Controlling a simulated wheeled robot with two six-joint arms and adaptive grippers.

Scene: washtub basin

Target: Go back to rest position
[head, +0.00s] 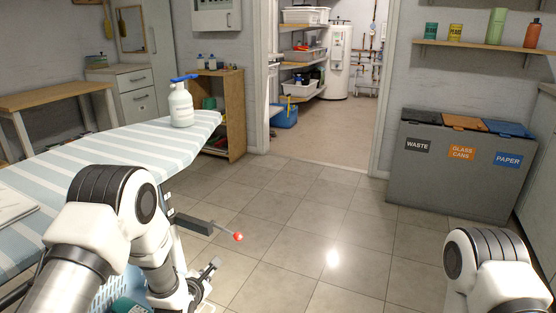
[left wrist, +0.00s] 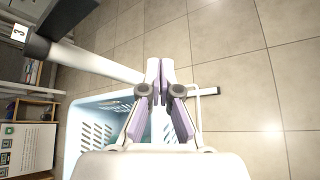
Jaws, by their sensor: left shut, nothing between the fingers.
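My left gripper (left wrist: 160,68) shows in the left wrist view with its two fingers together and nothing between them. It is above or beside a light blue slotted basket (left wrist: 88,112), over the tiled floor. In the head view my left arm comes in at the lower left, in front of the ironing board (head: 85,158), and its wrist reaches down beside the board. My right arm shows only in part at the lower right, and its gripper is out of the picture.
A white spray bottle (head: 181,105) with a blue nozzle stands on the board. A red-tipped lever (head: 238,236) juts from under the board. Grey waste bins (head: 450,180) stand at the right. The tiled floor between is clear to the doorway.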

